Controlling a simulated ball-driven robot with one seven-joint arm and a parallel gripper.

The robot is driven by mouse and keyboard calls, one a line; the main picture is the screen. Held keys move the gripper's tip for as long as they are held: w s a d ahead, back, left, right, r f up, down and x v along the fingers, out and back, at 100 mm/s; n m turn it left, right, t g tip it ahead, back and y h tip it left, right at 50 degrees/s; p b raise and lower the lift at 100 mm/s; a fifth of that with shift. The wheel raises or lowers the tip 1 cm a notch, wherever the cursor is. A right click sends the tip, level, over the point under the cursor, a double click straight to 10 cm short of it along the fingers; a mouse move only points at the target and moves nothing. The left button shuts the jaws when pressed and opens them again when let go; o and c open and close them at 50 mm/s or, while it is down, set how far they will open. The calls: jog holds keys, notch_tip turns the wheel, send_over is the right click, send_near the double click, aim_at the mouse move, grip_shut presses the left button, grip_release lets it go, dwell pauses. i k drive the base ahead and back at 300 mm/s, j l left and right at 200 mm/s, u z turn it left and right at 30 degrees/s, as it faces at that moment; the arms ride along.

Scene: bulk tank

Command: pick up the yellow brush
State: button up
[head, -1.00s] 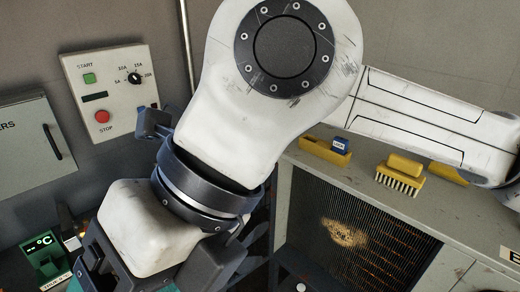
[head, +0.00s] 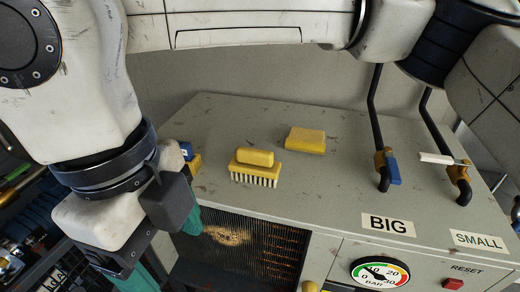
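The yellow brush (head: 256,168) stands on the grey cabinet top in the head view, left of the middle. It has a yellow block handle on top and pale bristles facing down. My gripper (head: 170,248) is at the lower left, in front of and left of the brush and apart from it. Its two dark fingers with teal tips are spread, and I see nothing between them.
A plain yellow block (head: 305,140) lies behind and right of the brush. A yellow item with a blue part (head: 195,161) is partly hidden behind my gripper. Pipes with a blue-handled valve (head: 391,168) and a white-handled valve (head: 440,159) rise at the right. The cabinet top (head: 310,185) is bare in between.

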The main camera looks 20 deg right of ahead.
aim_at(248, 164)
jog(key=i+l, duration=0.7)
jog(key=l, duration=0.15)
